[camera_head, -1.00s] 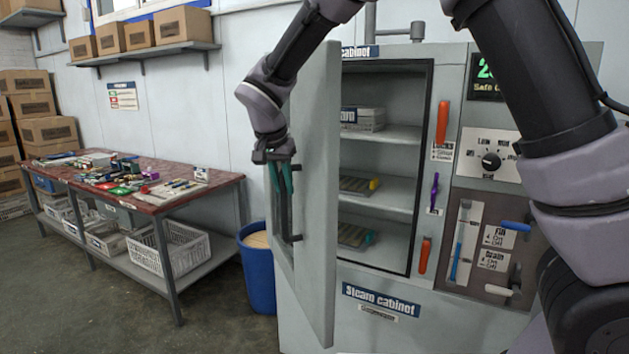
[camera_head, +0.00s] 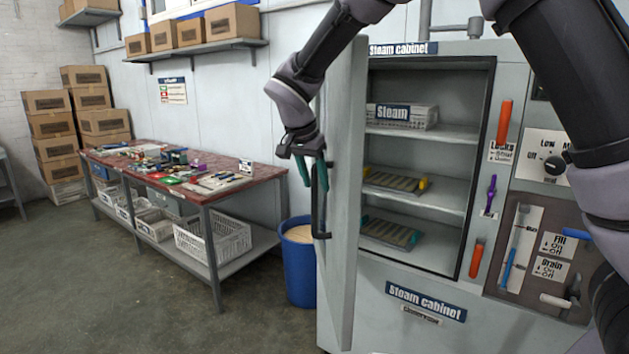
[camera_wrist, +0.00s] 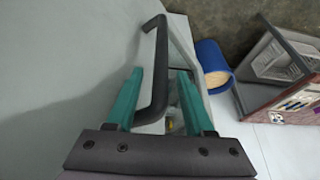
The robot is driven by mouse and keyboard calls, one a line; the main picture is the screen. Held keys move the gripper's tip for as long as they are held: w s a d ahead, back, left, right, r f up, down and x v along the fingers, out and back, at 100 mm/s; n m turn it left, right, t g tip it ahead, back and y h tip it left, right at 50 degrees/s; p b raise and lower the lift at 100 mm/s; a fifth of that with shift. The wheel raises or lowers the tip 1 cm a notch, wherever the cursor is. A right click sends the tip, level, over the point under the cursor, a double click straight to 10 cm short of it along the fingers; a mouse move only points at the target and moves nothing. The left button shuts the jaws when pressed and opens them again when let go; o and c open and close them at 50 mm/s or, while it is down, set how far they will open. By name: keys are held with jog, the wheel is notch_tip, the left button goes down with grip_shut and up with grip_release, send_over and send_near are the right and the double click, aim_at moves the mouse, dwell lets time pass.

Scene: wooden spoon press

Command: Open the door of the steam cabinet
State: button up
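The steam cabinet (camera_head: 405,275) is grey. Its door (camera_head: 341,230) stands wide open at the left, seen nearly edge-on in the head view, with the shelves exposed. The door has a dark bar handle (camera_head: 316,210) on its left-hand face. My gripper (camera_head: 312,174) is at the upper part of this handle. In the wrist view the handle (camera_wrist: 161,65) passes between the two green fingers of my gripper (camera_wrist: 160,82). The fingers are apart, with visible gaps beside the bar, so the gripper is open around it.
A blue bin (camera_head: 299,270) stands just left of the door. A work table (camera_head: 225,194) with tools and white baskets is further left. Several boxes lie on a wall shelf (camera_head: 205,45). Orange latches (camera_head: 503,124) and a control panel are right of the opening. Floor at front left is clear.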

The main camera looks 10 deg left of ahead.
jog(key=shift+s, duration=0.1)
jog(key=v, duration=1)
jog(key=shift+r, duration=0.35)
jog(key=shift+s+a, duration=0.1)
